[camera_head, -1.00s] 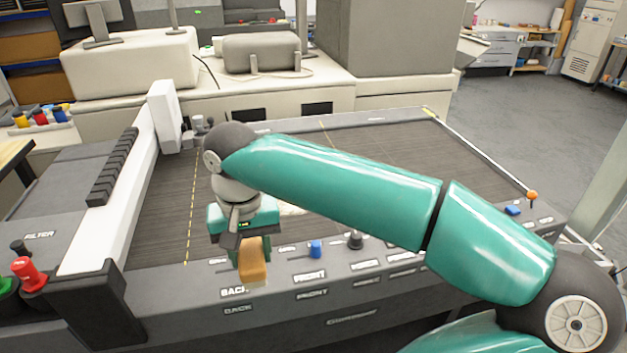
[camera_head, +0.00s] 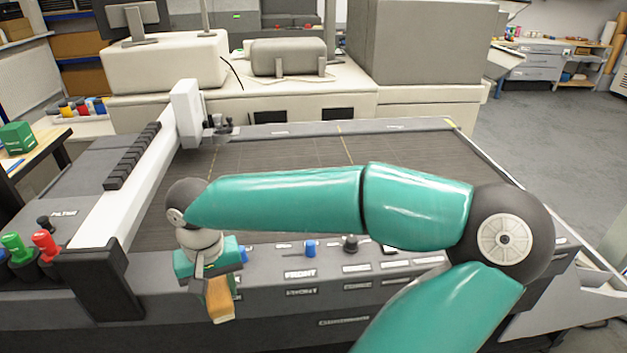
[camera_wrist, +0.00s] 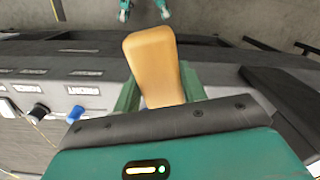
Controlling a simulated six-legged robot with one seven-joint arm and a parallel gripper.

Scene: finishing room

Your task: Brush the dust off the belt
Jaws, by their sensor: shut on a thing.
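My gripper (camera_head: 209,274) is shut on a tan wooden piece (camera_head: 219,300), which looks like the brush's handle. It hangs in front of the front control panel, left of the "FRONT" label. In the wrist view the tan handle (camera_wrist: 152,62) stands between the green fingers; no bristles show. The dark belt (camera_head: 290,158) lies behind my arm, within the machine's frame. My arm hides part of the belt, and I cannot make out dust on it now.
A white gantry (camera_head: 125,190) crosses the machine's left side. The front panel carries a blue knob (camera_head: 310,248) and a black knob (camera_head: 350,243). Grey floor (camera_head: 545,130) is open at the right.

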